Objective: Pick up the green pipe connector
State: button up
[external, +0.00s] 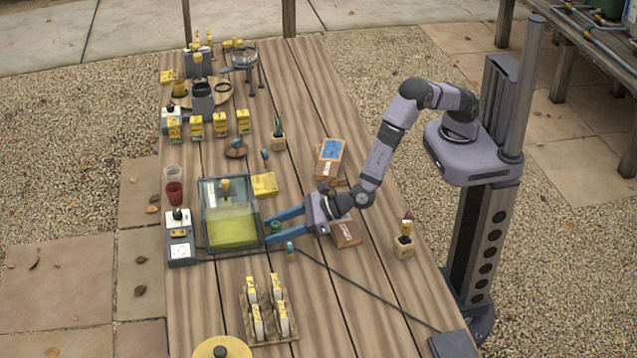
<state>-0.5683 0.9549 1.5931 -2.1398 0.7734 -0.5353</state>
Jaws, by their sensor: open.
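A small green piece (275,226), which looks like the green pipe connector, sits on the wooden table just right of the clear box. My gripper (268,230) reaches in from the right with its two blue fingers apart. The green piece shows between the fingers, one on its far side and one on its near side. I cannot tell whether either finger touches it.
The clear box (206,251) with yellow-green contents stands close to the fingertips. A small teal-topped piece (290,247) stands just beside the near finger. A yellow block (264,184) lies beyond the far finger. A dark cable (345,280) crosses the table toward the lower right.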

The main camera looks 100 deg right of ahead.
aim_at(276, 223)
jog(key=c, duration=1.1)
jog(key=shift+r, duration=0.15)
notch_tip(276, 223, up, 18)
